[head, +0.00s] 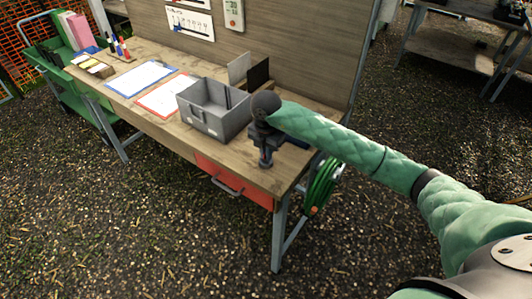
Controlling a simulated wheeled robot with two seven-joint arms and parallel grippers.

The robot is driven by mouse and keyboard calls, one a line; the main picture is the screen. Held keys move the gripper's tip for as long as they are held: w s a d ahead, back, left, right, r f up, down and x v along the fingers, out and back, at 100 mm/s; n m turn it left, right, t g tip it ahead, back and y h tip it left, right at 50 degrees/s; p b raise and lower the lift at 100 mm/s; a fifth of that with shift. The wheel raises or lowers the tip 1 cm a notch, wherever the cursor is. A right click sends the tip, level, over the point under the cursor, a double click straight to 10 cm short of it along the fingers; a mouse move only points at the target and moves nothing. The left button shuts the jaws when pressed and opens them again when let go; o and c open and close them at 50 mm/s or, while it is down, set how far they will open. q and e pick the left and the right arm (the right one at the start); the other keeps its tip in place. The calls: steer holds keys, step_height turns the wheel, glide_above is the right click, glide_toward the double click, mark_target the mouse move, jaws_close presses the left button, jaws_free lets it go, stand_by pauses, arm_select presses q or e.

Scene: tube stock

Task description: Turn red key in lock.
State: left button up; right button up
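I cannot make out a red key or a lock in the head view. A red drawer (232,184) with a grey handle sits under the front edge of the workbench. A grey metal box (214,112) with an open top stands on the bench. My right arm reaches in from the right, and its dark gripper (266,160) points down at the bench's front edge, right of the box and above the drawer's right end. Its fingers are small and dark, so I cannot tell whether they are open or hold anything. My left gripper is out of view.
The wooden workbench (150,104) holds a blue-edged sheet (142,78), a red-edged sheet (160,97) and pens at the left. A panel (290,35) stands behind it. A green hose reel (321,185) hangs at its right end. Gravel ground in front is clear.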

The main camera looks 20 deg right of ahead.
steer(key=o, duration=0.4)
steer(key=shift+c, duration=0.2)
steer(key=shift+r, duration=0.1)
